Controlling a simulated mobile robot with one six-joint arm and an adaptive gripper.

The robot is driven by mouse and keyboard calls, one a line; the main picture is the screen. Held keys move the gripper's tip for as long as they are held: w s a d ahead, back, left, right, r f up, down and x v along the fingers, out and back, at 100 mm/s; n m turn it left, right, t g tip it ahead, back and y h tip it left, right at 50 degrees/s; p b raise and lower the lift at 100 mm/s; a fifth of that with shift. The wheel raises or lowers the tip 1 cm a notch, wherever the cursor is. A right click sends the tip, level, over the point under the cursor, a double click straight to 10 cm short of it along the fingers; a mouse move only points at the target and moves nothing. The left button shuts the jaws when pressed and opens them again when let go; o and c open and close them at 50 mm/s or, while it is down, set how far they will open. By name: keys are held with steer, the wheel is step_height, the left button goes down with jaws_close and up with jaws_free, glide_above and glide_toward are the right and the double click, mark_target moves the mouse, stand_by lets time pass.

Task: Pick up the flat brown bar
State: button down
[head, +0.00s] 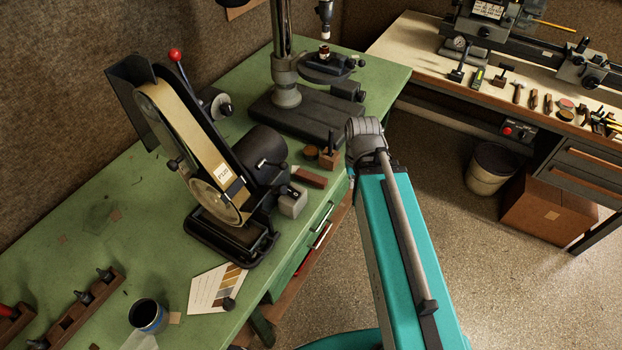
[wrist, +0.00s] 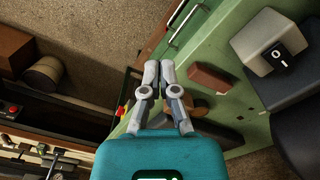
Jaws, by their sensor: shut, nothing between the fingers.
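The flat brown bar (head: 308,177) lies on the green bench, near its front edge and beside the belt grinder. In the wrist view the bar (wrist: 212,80) is right of my gripper (wrist: 159,70), clear of the fingers. My gripper's two grey fingers are together at the tips, with nothing held between them. In the head view my teal arm reaches up to the right of the bar, and my fingers are hidden there.
A grey switch box (head: 292,201) stands close to the bar, with the belt grinder (head: 192,140) to its left. A drill press (head: 285,75) stands further back.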

steer(key=c, duration=1.4)
jaws_free()
steer(key=c, duration=0.9)
jaws_free()
steer(key=shift+w+a, duration=0.1)
steer(key=shift+w, duration=0.15)
steer(key=shift+c, duration=0.2)
steer(key=o, duration=0.7)
steer(key=w+a+n, duration=0.1)
steer(key=w, duration=0.1)
steer(key=w+a+n, duration=0.1)
steer(key=w, duration=0.1)
steer(key=w+a+n, duration=0.1)
steer(key=a+n, duration=0.1)
steer(key=shift+w+r, duration=0.15)
steer(key=shift+w, duration=0.25)
steer(key=shift+o, duration=0.2)
steer(key=n, duration=0.8)
glide_above(302, 172)
steer(key=shift+r+p, duration=0.25)
steer(key=shift+p, duration=0.15)
steer(key=shift+f, duration=0.2)
step_height(302, 172, down, 8)
steer(key=b, duration=0.8)
steer(key=shift+f+b, duration=0.15)
steer(key=shift+b, duration=0.15)
